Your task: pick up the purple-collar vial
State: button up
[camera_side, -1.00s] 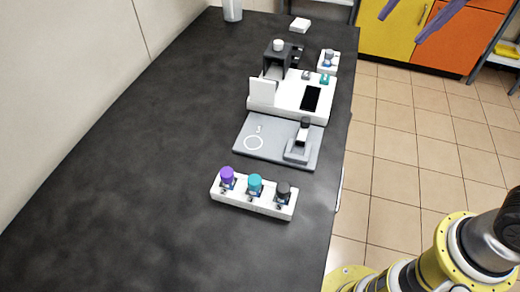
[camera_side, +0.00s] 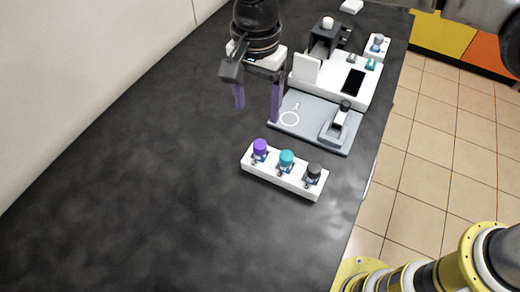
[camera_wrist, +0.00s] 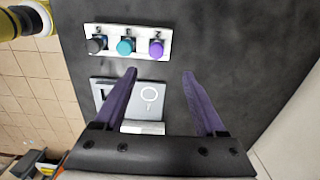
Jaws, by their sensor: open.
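The purple-collar vial (camera_side: 260,147) stands upright at the left end of a white rack (camera_side: 283,180). A teal vial (camera_side: 286,159) is in the middle and a dark grey vial (camera_side: 313,172) at the right end. In the wrist view the purple-collar vial (camera_wrist: 156,48) is at the right end of the rack. My gripper (camera_side: 257,108) is open and empty, with purple fingers apart. It hangs above the bench, up and back from the rack in the side view. In the wrist view my gripper (camera_wrist: 160,72) has its fingertips short of the rack.
A grey plate (camera_side: 290,135) with a white ring and a small stand (camera_side: 338,128) lies behind the rack. A white device with a dark screen (camera_side: 352,80) stands beyond it. The dark bench (camera_side: 120,200) is clear left of the rack.

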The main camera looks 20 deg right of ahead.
aim_at(260, 144)
notch_tip(260, 144, down, 7)
jog(key=shift+d+r, duration=0.1)
jog(key=shift+s+f, duration=0.15)
jog(key=shift+f, duration=1.3)
jog(key=shift+s+f, duration=0.15)
jog(key=shift+f, duration=1.25)
grip_shut()
